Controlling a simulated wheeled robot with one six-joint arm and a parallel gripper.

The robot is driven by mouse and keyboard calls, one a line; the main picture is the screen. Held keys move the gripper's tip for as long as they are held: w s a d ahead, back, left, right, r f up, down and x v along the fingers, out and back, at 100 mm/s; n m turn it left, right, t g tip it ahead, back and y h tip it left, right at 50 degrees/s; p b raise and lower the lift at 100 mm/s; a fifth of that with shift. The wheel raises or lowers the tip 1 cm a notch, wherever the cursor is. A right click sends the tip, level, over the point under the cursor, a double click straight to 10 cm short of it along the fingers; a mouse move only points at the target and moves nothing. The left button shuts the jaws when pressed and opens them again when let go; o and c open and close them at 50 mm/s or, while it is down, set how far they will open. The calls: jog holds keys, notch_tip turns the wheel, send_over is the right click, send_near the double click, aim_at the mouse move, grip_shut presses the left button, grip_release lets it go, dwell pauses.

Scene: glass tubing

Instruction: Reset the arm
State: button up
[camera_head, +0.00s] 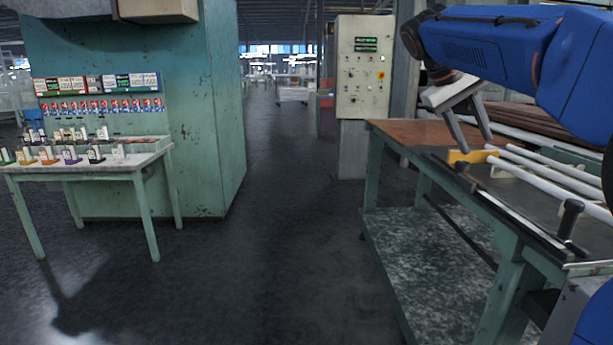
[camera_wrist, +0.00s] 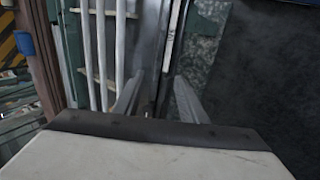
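My gripper (camera_head: 477,144) is at the upper right of the head view, pointing down over the near edge of the workbench (camera_head: 405,134). Its two fingers are apart with nothing seen between them. In the wrist view the gripper (camera_wrist: 158,100) also shows two separated fingers, with the bench edge and a dark rail below them. Several white glass tubes (camera_head: 550,184) lie side by side on supports on the bench. They also show in the wrist view (camera_wrist: 101,50), left of the fingers. A yellow block (camera_head: 470,156) sits at the tubes' far end, just below the fingertips.
A dark rail with an upright black knob (camera_head: 569,218) runs along the bench edge. A small table (camera_head: 125,168) with coloured holders stands at left before a green cabinet (camera_head: 200,100). A control box (camera_head: 362,70) stands behind the bench. The middle floor is clear.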

jog(key=s+a+f+t+y, duration=0.2)
jog(key=s+a+f+y, duration=0.1)
jog(key=s+f, duration=1.1)
jog(key=s+a+f+t+y, duration=0.2)
jog(key=s+a+f, duration=0.4)
jog(key=s+f, duration=0.9)
notch_tip(320, 180, down, 4)
jog(key=shift+s+r+y, duration=0.1)
jog(key=shift+s+y, duration=0.05)
jog(key=shift+y, duration=0.65)
jog(key=shift+a, duration=0.1)
